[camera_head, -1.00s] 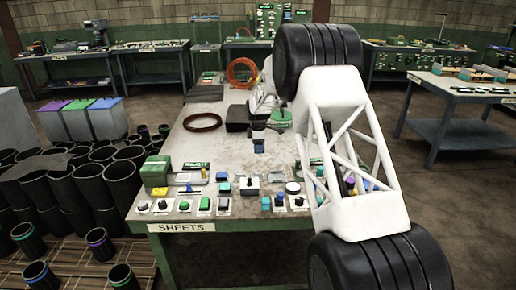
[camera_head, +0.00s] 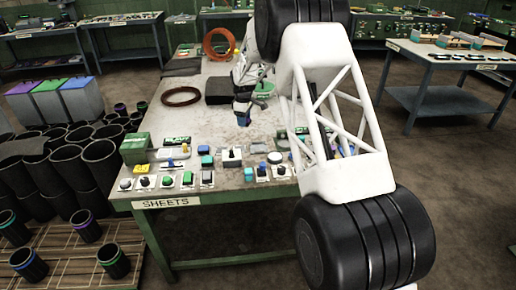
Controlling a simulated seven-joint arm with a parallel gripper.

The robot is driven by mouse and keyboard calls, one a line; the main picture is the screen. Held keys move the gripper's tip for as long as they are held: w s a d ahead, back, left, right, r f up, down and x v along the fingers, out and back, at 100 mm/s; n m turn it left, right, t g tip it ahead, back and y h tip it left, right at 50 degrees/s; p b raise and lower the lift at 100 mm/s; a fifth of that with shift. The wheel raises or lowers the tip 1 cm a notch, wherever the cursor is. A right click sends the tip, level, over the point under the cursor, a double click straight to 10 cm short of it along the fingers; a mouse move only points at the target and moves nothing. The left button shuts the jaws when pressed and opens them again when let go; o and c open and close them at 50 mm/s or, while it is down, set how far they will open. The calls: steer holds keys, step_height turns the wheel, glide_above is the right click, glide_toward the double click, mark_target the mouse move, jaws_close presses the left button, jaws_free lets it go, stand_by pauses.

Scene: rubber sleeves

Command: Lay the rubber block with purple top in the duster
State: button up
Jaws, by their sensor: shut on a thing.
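My gripper (camera_head: 243,108) is over the middle of the table, beyond the row of small blocks and switches. It is shut on a small dark piece with a blue-purple part (camera_head: 243,123), seen low between the jaws. The piece is too small to tell whether it is the rubber block with purple top, or whether it touches the table. I cannot pick out the duster for sure. My white arm hides part of the table's right side.
The table (camera_head: 205,125) carries a brown ring (camera_head: 181,96), a red-orange coil (camera_head: 218,44), a dark flat block (camera_head: 222,91) and a green box (camera_head: 134,150). Several small coloured blocks and buttons line its front edge. Black sleeves (camera_head: 62,182) stand at left.

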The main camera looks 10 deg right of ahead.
steer(key=s+d+m, duration=0.4)
steer(key=d+m, duration=0.1)
steer(key=m, duration=0.8)
steer(key=shift+s+d+r, duration=0.25)
steer(key=shift+s+d, duration=0.1)
steer(key=shift+s, duration=0.05)
glide_above(258, 147)
steer(key=shift+f, duration=3.15)
steer(key=shift+f, duration=1.9)
steer(key=shift+f, duration=0.35)
